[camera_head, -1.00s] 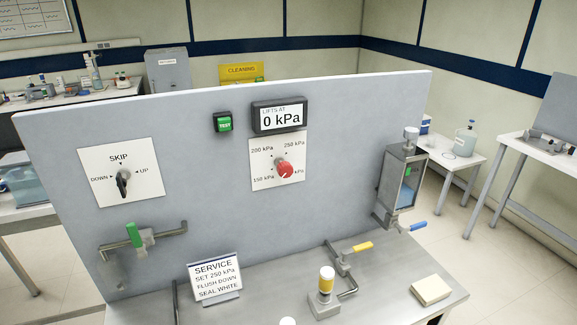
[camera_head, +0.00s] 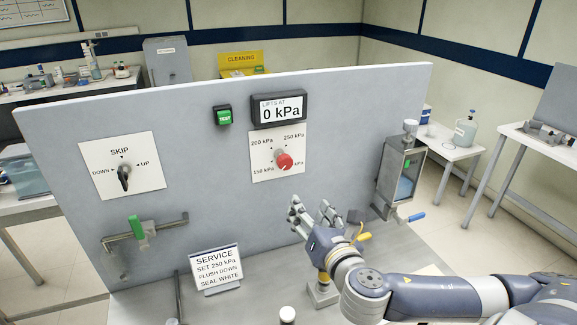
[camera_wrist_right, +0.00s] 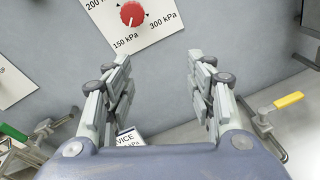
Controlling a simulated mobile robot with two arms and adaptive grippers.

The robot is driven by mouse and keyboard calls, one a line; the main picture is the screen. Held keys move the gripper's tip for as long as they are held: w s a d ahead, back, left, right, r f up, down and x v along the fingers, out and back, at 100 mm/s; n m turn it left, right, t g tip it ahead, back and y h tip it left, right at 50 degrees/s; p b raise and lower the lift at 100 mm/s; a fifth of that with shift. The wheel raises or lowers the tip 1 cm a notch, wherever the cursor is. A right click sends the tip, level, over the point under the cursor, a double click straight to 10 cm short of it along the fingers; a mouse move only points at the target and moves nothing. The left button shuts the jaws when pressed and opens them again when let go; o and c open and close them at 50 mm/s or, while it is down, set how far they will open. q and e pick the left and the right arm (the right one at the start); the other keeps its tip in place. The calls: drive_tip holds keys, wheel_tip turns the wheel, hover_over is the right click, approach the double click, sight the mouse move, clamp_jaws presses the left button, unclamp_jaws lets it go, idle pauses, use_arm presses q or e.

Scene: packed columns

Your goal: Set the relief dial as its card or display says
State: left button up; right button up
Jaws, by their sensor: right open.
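The relief dial is a red knob (camera_head: 284,160) on a white plate (camera_head: 262,172) with kPa marks, fixed to the grey panel; its pointer direction is too small to read surely. The display (camera_head: 279,110) above reads "LIFTS AT 0 kPa". The service card (camera_head: 215,268) says "SET 250 kPa, FLUSH DOWN, SEAL WHITE". My right gripper (camera_head: 313,209) is open and empty, below and slightly right of the knob, apart from it. In the right wrist view, the knob (camera_wrist_right: 131,14) is at the top edge, beyond the open fingers (camera_wrist_right: 160,75). My left gripper is not in view.
A green TEST button (camera_head: 223,118) sits left of the display. A SKIP selector (camera_head: 124,178) and a green-handled valve (camera_head: 137,229) are at left. A reservoir with a blue lever (camera_head: 416,217) is at right. A yellow-handled valve (camera_wrist_right: 289,99) stands near my right gripper.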

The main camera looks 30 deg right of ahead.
wheel_tip(320, 180, up, 4)
drive_tip(key=w+n+t, duration=0.1)
drive_tip(key=n+t, duration=0.1)
drive_tip(key=n, duration=0.2)
drive_tip(key=n+b, duration=0.1)
drive_tip(key=b, duration=0.5)
approach(286, 163)
drive_tip(key=d+x, duration=0.1)
drive_tip(key=x, duration=0.2)
drive_tip(key=shift+y, duration=0.3)
drive_tip(key=x, duration=0.1)
drive_tip(key=p+x, duration=0.1)
drive_tip(key=x, duration=0.2)
drive_tip(key=shift+w+a+r, duration=0.1)
drive_tip(key=shift+w+a, duration=0.1)
drive_tip(key=shift+w, duration=0.2)
drive_tip(key=shift+w+p, duration=0.35)
drive_tip(key=shift+w, duration=0.1)
drive_tip(key=c, duration=1.1)
